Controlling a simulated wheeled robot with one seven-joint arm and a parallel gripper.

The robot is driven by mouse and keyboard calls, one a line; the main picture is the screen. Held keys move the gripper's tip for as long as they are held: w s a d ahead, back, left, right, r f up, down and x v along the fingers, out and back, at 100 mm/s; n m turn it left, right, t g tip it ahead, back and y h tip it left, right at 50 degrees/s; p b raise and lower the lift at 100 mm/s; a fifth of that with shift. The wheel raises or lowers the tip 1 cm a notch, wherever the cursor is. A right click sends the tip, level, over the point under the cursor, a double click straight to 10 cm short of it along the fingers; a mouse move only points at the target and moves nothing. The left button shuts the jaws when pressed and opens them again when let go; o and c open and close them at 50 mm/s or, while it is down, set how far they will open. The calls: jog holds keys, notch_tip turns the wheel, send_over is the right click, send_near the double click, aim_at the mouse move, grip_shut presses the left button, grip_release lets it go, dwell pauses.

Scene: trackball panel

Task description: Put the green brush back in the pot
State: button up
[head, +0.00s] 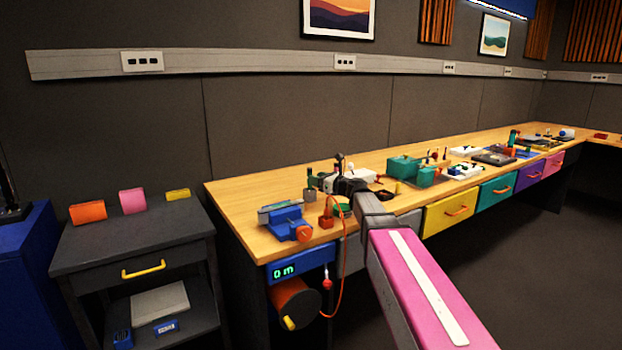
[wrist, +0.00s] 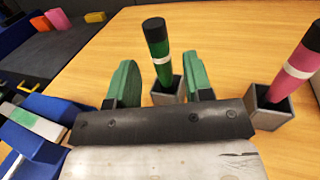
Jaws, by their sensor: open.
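The green brush (wrist: 156,42), with a black end and a white band, stands nearly upright in the wrist view. Its lower end goes into the mouth of a small grey square pot (wrist: 168,93). My gripper (wrist: 160,63) is open, with one green finger on each side of the brush and a visible gap to both. The pot's lower part is hidden behind the gripper's dark bar. In the head view my gripper is over the near part of the bench, too small to make out its fingers.
A pink brush (wrist: 300,55) stands in another grey pot (wrist: 270,104) close to the right finger. A blue vise-like tool (head: 287,222) is on the bench (head: 240,197) at the near left. Bare wood lies behind the green brush.

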jog(key=v, duration=0.7)
jog(key=shift+s+d, duration=0.25)
